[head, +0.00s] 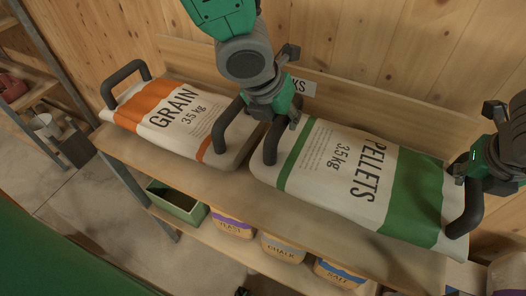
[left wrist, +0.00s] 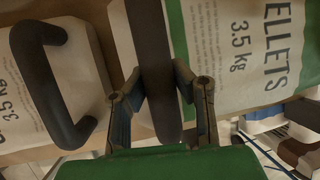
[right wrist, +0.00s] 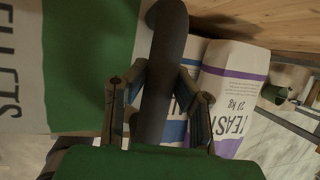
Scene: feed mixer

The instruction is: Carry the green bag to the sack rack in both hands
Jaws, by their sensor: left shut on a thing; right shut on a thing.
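The green bag (head: 340,180), white with green bands and marked PELLETS 3.5 kg, lies flat on the top board of the sack rack (head: 200,178). Its printed face also shows in the left wrist view (left wrist: 250,50). My left gripper (head: 285,118) is shut on the bag's left handle (head: 271,143); the dark handle passes between the fingers in the left wrist view (left wrist: 155,70). My right gripper (head: 476,172) is shut on the bag's right handle (head: 465,215), which stands between the fingers in the right wrist view (right wrist: 162,75).
An orange-banded GRAIN bag (head: 180,120) with dark handles lies on the same board, close to the left of the green bag. The lower shelf holds a green bin (head: 178,203) and several small sacks (head: 283,247). A wooden wall (head: 400,50) stands behind.

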